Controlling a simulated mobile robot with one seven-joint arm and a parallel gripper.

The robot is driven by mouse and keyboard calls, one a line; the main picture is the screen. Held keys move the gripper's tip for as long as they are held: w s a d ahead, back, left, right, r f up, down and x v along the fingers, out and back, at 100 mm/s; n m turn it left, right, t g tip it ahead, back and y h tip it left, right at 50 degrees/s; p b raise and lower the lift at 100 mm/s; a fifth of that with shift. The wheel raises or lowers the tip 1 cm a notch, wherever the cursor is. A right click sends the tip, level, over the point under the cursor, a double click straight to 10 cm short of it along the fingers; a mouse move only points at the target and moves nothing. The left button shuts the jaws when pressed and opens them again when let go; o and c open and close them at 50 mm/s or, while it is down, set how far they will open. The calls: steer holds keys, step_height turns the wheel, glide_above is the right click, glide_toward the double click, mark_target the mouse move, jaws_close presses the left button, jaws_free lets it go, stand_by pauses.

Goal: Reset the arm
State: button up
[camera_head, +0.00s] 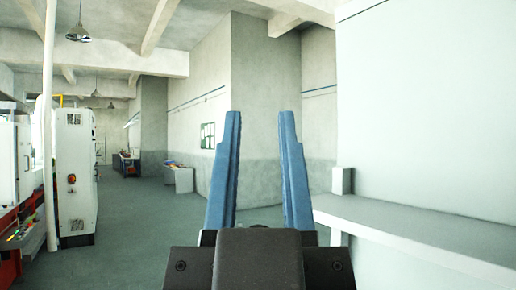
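My gripper (256,125) shows in the head view at the bottom middle. Its two blue fingers point up and stand well apart, with nothing between them. The dark gripper body fills the bottom middle of the view and hides what lies behind it. The rest of my arm cannot be made out.
A pale ledge (420,225) runs along the white wall (425,100) on the right, with a small grey box (341,181) at its far end. A white cabinet (76,170) and a pole (49,120) stand on the left. The grey floor (135,220) between is clear.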

stand_by(0.3)
step_height(320, 180, down, 5)
steer(key=b, duration=0.5)
steer(key=shift+f, duration=0.2)
stand_by(0.4)
